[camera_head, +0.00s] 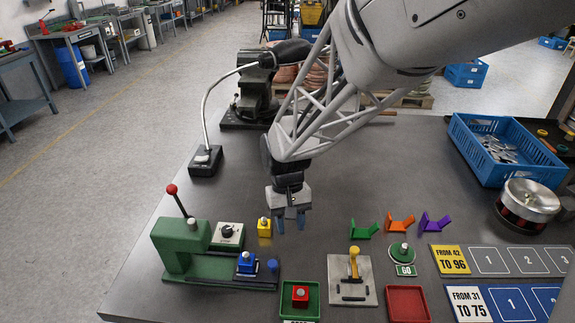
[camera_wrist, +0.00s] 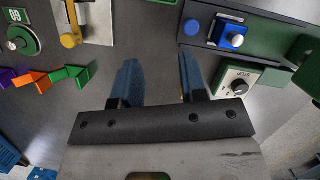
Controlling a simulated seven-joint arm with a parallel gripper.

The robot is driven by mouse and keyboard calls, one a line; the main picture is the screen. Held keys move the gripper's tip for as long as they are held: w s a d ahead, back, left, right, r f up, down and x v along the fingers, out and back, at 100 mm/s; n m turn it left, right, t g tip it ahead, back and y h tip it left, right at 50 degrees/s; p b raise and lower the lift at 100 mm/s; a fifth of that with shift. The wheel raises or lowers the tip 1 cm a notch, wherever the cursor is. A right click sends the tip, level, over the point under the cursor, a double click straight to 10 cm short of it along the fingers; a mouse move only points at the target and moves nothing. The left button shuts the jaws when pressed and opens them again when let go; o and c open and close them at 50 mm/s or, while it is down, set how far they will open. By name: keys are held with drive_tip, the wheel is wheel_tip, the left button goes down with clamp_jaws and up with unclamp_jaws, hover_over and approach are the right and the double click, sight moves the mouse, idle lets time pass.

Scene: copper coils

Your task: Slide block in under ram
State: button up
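The green press (camera_head: 172,250) stands at the left of the table, with a red-balled lever (camera_head: 178,200) raised. A blue block (camera_head: 246,262) with a pale knob sits on the press's low bed, right of the upright column and apart from it. The block also shows in the wrist view (camera_wrist: 228,35). A blue round knob (camera_head: 272,266) stands at the bed's right end. The ram's underside is hard to make out. My gripper (camera_head: 289,222) is open and empty above the table, behind and right of the blue block. Its two blue fingers (camera_wrist: 160,70) are apart in the wrist view.
A yellow block (camera_head: 264,228) and a dial box (camera_head: 228,235) stand behind the bed. A red block (camera_head: 300,296) sits in a green tray right of it. A yellow-handled lever plate (camera_head: 353,285) and coloured brackets (camera_head: 400,223) lie farther right.

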drive_tip(key=g, duration=0.1)
approach(272, 262)
drive_tip(key=f, duration=0.1)
drive_tip(key=shift+s+a+f+n+h, duration=0.15)
drive_tip(key=shift+s+f+n+h, duration=0.05)
drive_tip(key=shift+n+h, duration=0.2)
drive_tip(key=shift+x, duration=3.9)
drive_tip(key=shift+s, duration=0.1)
drive_tip(key=shift+c, duration=0.2)
clamp_jaws()
